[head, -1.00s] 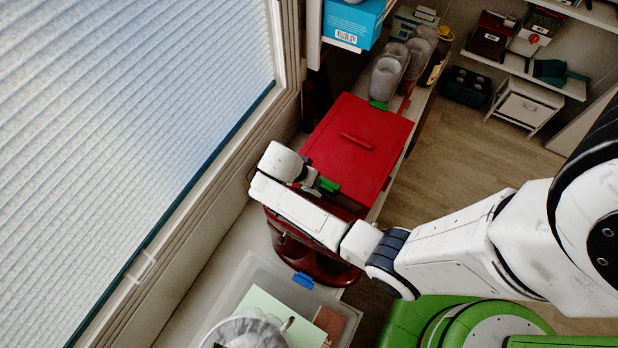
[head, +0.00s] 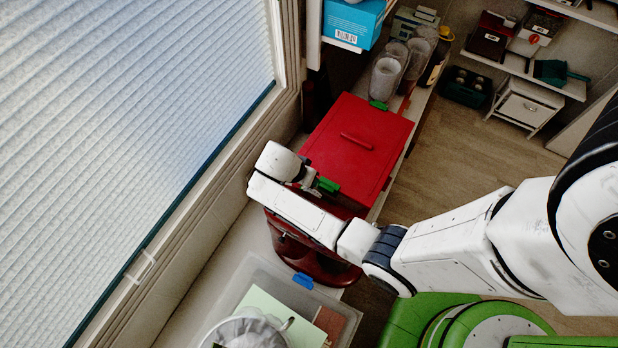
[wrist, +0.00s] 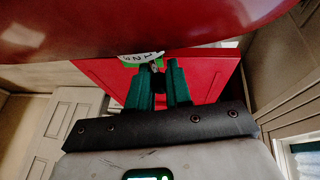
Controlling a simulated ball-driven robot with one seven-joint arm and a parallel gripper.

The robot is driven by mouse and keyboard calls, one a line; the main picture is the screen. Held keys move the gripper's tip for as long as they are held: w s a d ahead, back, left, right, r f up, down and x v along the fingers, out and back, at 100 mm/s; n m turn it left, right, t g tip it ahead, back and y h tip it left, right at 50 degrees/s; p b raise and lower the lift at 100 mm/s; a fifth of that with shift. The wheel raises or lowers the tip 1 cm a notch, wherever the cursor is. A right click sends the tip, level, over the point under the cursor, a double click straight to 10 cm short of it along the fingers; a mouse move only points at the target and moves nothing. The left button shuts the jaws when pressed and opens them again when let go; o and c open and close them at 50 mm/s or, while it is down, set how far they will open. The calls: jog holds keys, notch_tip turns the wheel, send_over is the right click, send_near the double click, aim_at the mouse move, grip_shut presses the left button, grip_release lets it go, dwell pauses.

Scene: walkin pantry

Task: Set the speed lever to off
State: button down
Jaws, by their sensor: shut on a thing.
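The dark red glossy mixer (head: 300,254) stands on the counter under my wrist in the head view. Its underside or side (wrist: 150,25) fills the top of the wrist view. A white number scale (wrist: 142,57) curves along its edge. The small grey tip of the speed lever (wrist: 156,67) shows between my two dark green fingers. My gripper (wrist: 158,78) is shut on the speed lever. In the head view my gripper (head: 308,187) is mostly hidden by my white wrist, and the lever cannot be seen there.
A red lidded box (head: 360,150) with green clips stands directly behind the mixer, close to my gripper. A clear bin (head: 215,318) with a blue clip is in front. Glasses (head: 385,78) stand past the box. The window wall (head: 205,215) is close on the left.

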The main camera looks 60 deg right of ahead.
jog(key=g+b, duration=0.1)
jog(key=w+g+b, duration=0.1)
jog(key=g+b, duration=0.1)
jog(key=shift+w+d+f+n, duration=0.1)
jog(key=shift+w+f+n, duration=0.2)
jog(key=shift+f, duration=0.1)
jog(key=c, duration=1.1)
grip_release()
jog(key=shift+d, duration=0.15)
jog(key=p+v, duration=0.1)
jog(key=v, duration=1)
jog(key=shift+f, duration=0.1)
